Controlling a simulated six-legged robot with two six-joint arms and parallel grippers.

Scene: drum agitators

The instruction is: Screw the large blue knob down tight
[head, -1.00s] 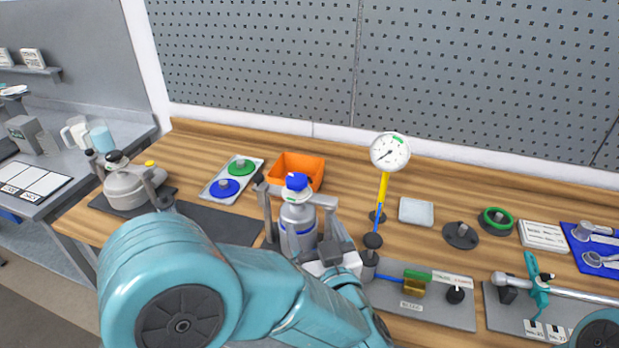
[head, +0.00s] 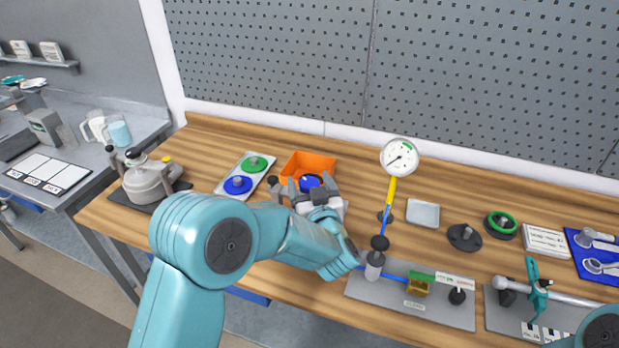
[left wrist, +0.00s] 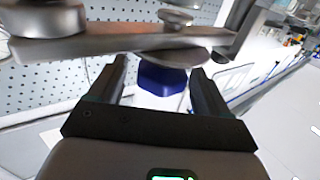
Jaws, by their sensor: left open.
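The large blue knob (head: 309,182) shows between the fingers of my left gripper (head: 311,185), in front of the orange bin. In the left wrist view the blue knob (left wrist: 162,78) lies between the two dark fingers, near their tips. The left gripper is open, with a gap on each side of the knob. The bottle-like vessel under the knob is hidden in the head view by my left arm and gripper. My right gripper is out of view; only a piece of that arm shows at the lower right corner.
An orange bin (head: 320,163) stands behind the gripper, and a tray (head: 225,190) with blue and green discs lies to its left. A dial gauge (head: 399,156) on a yellow stem stands to the right. In the wrist view a grey metal bar (left wrist: 110,42) crosses close by.

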